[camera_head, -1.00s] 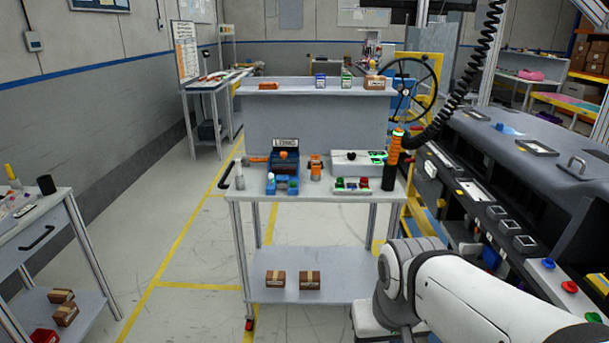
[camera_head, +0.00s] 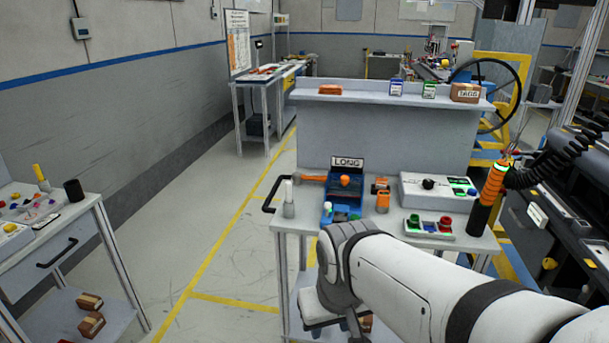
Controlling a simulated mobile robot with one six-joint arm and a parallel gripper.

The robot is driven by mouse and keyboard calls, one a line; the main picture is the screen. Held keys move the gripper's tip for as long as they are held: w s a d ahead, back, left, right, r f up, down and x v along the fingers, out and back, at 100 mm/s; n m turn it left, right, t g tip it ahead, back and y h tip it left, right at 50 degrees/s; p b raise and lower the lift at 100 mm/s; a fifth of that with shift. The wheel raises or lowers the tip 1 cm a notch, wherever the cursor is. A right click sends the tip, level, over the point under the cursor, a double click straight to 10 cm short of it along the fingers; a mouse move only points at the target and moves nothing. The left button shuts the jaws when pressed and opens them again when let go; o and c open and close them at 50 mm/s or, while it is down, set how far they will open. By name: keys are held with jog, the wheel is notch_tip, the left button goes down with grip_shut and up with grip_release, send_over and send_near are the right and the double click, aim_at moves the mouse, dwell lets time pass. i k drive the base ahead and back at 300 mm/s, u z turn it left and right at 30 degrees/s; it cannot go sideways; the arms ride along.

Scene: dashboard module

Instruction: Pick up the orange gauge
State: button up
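A small orange object with a grey lower part (camera_head: 380,194) stands on the cart top (camera_head: 398,232), right of the blue holder; it looks like the orange gauge, but it is too small to be sure. The blue holder (camera_head: 343,191) has an orange knob on top and a "LONG" sign behind it. My white arm crosses the lower right, in front of the cart's near edge.
An orange-handled tool (camera_head: 311,178) lies left of the blue holder. A white control box (camera_head: 437,191), a button panel (camera_head: 429,227) and a black-and-orange cylinder (camera_head: 488,198) stand to the right. The raised shelf (camera_head: 392,101) runs behind. Floor at left is clear.

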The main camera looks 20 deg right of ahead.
aim_at(383, 200)
jog(key=z, duration=0.25)
jog(key=i, duration=1.4)
jog(key=z, duration=0.95)
jog(key=k, duration=0.65)
jog(key=z, duration=0.2)
jog(key=i, duration=0.7)
jog(key=u, duration=0.15)
